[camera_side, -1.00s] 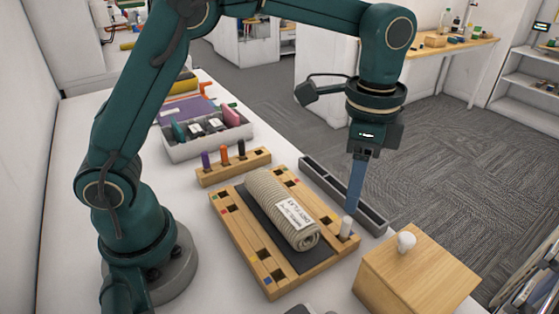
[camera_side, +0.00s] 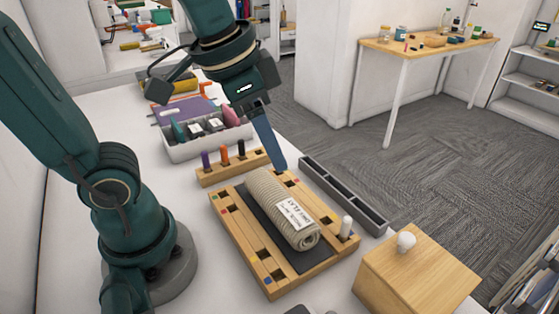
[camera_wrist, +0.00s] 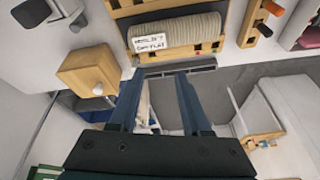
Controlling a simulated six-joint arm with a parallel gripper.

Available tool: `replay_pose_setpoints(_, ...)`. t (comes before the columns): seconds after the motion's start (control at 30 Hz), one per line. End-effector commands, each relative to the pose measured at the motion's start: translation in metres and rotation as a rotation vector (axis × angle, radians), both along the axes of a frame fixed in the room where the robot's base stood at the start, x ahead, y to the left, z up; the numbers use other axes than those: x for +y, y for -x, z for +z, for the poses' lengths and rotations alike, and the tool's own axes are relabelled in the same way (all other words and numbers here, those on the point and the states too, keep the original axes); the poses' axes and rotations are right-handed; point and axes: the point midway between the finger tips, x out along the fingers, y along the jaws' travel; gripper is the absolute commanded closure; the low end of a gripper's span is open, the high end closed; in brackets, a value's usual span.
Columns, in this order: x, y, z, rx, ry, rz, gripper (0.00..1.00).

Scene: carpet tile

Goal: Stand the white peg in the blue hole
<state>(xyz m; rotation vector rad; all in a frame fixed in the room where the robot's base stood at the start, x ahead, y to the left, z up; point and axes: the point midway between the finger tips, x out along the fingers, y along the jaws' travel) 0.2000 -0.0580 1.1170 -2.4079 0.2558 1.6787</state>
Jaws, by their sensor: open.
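The white peg (camera_side: 346,227) stands upright in a hole near the front right corner of the wooden board (camera_side: 225,228) in the side view. The colour mark of that hole is too small to tell. A blue mark (camera_side: 268,281) shows by an empty hole at the board's front left corner. My gripper (camera_side: 281,168) is near the board's far end, well away from the peg. In the wrist view my gripper (camera_wrist: 158,74) has its two fingers apart with nothing held between them.
A rolled, labelled towel (camera_side: 275,205) lies along the board's middle. A wooden rack (camera_side: 215,175) with purple, orange and black pegs stands behind it. A grey divided tray (camera_side: 345,195) lies to the right. A wooden box (camera_side: 415,280) with a white knob stands front right.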

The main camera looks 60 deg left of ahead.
Motion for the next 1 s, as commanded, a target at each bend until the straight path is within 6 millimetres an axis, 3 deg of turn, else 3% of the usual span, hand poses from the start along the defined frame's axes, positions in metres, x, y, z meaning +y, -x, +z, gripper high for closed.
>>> replay_pose_setpoints(0.1, 0.010, 0.022, -0.011, -0.068, 0.035, 0.118, 0.52)
replay_pose_setpoints(0.3, 0.017, 0.039, -0.027, -0.129, 0.072, 0.231, 0.52)
replay_pose_setpoints(1.0, 0.018, 0.042, -0.030, -0.138, 0.079, 0.249, 0.52)
